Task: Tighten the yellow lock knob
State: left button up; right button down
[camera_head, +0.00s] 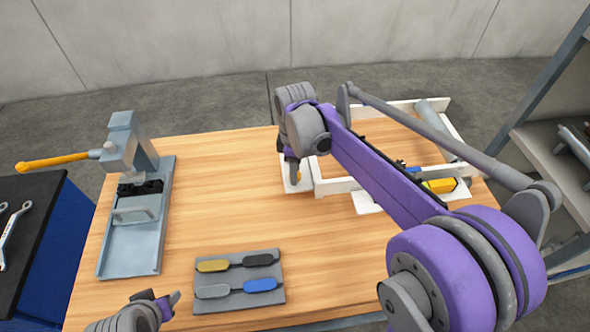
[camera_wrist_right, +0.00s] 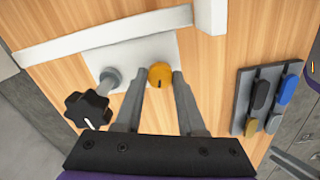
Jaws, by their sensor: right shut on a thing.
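The yellow lock knob (camera_wrist_right: 160,76) is round with a pale mark and sits on a white plate (camera_wrist_right: 140,50) in the right wrist view. My right gripper (camera_wrist_right: 162,83) has its two fingers on either side of the knob and is shut on it. In the head view the right gripper (camera_head: 293,176) points down at the white plate's left end, mostly covering the knob. My left gripper (camera_head: 165,298) is at the bottom left, away from the knob; its finger gap is unclear.
A black star knob (camera_wrist_right: 88,108) on a grey shaft stands beside the yellow knob. A white frame (camera_head: 338,186) lies partly behind my right arm. A grey tray (camera_head: 238,272) with colored handles and a grey lever press (camera_head: 130,240) stand left on the wooden table.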

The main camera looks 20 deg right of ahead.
pick_arm(q)
jog(key=shift+f, duration=0.2)
pick_arm(e)
jog(key=m, duration=0.3)
jog(key=shift+m, duration=0.3)
pick_arm(q)
jog(key=shift+s+f, duration=0.1)
jog(key=shift+f, duration=0.05)
pick_arm(e)
jog(key=m, duration=0.3)
jog(key=shift+m, duration=0.3)
pick_arm(q)
jog(key=shift+s+f+b, duration=0.1)
jog(key=shift+f+b, duration=0.1)
jog(key=shift+b, duration=0.2)
pick_arm(e)
jog(key=m, duration=0.6)
jog(key=shift+m, duration=0.3)
jog(key=c, duration=0.5)
grip_release()
jog(key=shift+r, duration=0.15)
pick_arm(q)
jog(key=shift+r+p, duration=0.35)
jog(key=shift+r, duration=0.1)
pick_arm(e)
notch_tip(320, 180, up, 11)
jog(key=shift+f, duration=0.2)
